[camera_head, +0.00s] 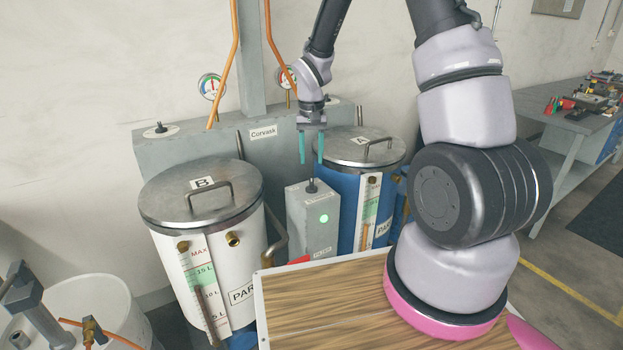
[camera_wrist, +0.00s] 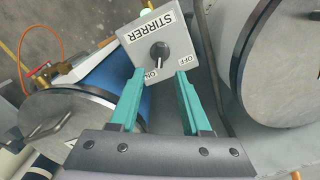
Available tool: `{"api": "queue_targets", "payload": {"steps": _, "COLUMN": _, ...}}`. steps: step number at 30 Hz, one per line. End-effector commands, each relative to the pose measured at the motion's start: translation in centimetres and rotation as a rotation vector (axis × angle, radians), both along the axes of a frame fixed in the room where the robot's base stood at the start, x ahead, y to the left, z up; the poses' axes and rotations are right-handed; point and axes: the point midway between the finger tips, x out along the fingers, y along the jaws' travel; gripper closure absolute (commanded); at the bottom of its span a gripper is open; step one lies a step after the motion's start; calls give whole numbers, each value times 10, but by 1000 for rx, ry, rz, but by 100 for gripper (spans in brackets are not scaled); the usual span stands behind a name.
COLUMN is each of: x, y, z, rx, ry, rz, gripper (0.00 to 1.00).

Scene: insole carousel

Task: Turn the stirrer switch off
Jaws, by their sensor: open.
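The grey stirrer box (camera_head: 312,225) stands between the two drums, with a lit green lamp (camera_head: 324,218) on its front. My gripper (camera_head: 311,162) is open and points down just above the switch. Its teal fingertips (camera_wrist: 160,74) are apart and empty, with no visible contact.
White drum B (camera_head: 165,255), with a handled metal lid, stands left of the box. Blue drum A (camera_head: 348,205) stands close on its right. A grey cabinet (camera_head: 165,150) is behind. A wooden-topped board (camera_head: 330,305) is in front; a workbench (camera_head: 560,125) is far right.

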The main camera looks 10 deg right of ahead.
Motion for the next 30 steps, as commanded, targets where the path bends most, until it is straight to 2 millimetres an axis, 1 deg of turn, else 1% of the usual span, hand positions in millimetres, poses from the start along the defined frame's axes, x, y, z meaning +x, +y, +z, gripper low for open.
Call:
{"api": "queue_targets", "payload": {"steps": 1, "x": -1, "y": 0, "z": -12, "rx": -1, "ry": 4, "rz": 0, "gripper": 52}}
{"api": "queue_targets", "payload": {"steps": 6, "x": -1, "y": 0, "z": -44, "rx": 0, "ry": 3, "rz": 1, "gripper": 52}}
{"api": "queue_targets", "payload": {"steps": 9, "x": -1, "y": 0, "z": -59, "rx": -1, "ry": 2, "rz": 0, "gripper": 52}}
{"api": "queue_targets", "payload": {"steps": 12, "x": 0, "y": 0, "z": -69, "rx": 0, "ry": 1, "rz": 1, "gripper": 52}}
{"api": "queue_targets", "payload": {"steps": 16, "x": 0, "y": 0, "z": -77, "rx": 0, "ry": 0, "rz": -1, "gripper": 52}}
{"api": "queue_targets", "payload": {"steps": 24, "x": 0, "y": 0, "z": -78, "rx": 0, "ry": -1, "rz": 0, "gripper": 52}}
{"api": "queue_targets", "payload": {"steps": 25, "x": 0, "y": 0, "z": -78, "rx": 0, "ry": -1, "rz": 0, "gripper": 60}}
{"api": "queue_targets", "payload": {"steps": 26, "x": 0, "y": 0, "z": -77, "rx": 0, "ry": -1, "rz": 0, "gripper": 72}}
{"api": "queue_targets", "payload": {"steps": 27, "x": 0, "y": 0, "z": -77, "rx": 0, "ry": -1, "rz": 0, "gripper": 87}}
{"api": "queue_targets", "payload": {"steps": 28, "x": 0, "y": 0, "z": -77, "rx": 0, "ry": -1, "rz": -1, "gripper": 98}}
{"api": "queue_targets", "payload": {"steps": 30, "x": 0, "y": 0, "z": -77, "rx": 0, "ry": -1, "rz": -1, "gripper": 100}}
